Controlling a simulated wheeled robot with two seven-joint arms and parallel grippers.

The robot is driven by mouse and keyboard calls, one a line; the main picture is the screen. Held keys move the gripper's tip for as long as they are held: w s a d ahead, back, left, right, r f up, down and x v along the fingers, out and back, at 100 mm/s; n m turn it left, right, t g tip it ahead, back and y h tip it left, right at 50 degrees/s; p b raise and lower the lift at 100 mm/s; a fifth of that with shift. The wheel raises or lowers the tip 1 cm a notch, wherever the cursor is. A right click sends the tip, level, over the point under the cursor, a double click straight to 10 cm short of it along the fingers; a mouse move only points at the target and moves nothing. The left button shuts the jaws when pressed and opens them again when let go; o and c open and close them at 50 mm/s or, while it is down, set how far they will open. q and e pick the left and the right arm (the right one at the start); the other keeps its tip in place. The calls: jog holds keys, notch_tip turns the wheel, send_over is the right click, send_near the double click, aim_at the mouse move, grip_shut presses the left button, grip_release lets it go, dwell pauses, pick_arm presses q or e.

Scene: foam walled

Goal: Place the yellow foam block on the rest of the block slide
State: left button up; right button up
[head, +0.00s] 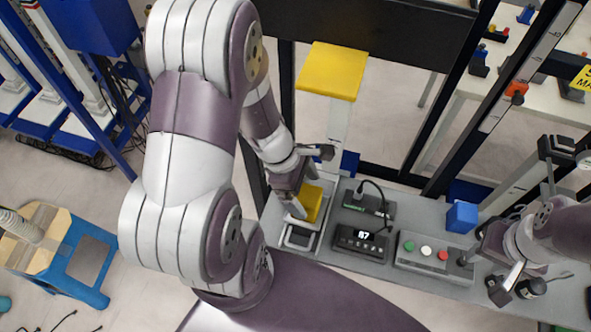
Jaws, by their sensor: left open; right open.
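I cannot tell whether a finger touches the block. The rest of the slide is not clearly told apart from the frame. My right gripper (507,284) is open at the right end of the bench, near a dark round knob, away from the block.
The grey bench (428,217) carries a display box (360,242), a cabled device (369,205), a button box (434,256) and a blue cube (462,217). A yellow plate (333,72) tops a pale upright behind. Dark frame posts stand behind the bench.

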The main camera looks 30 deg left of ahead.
pick_arm(q)
notch_tip(320, 180, up, 10)
jog(key=m+y+p, duration=0.1)
jog(key=m+y, duration=0.3)
jog(key=m, duration=1.7)
jog(key=shift+w+d+p, duration=0.15)
jog(key=shift+w+p, duration=0.15)
jog(key=shift+w, duration=0.05)
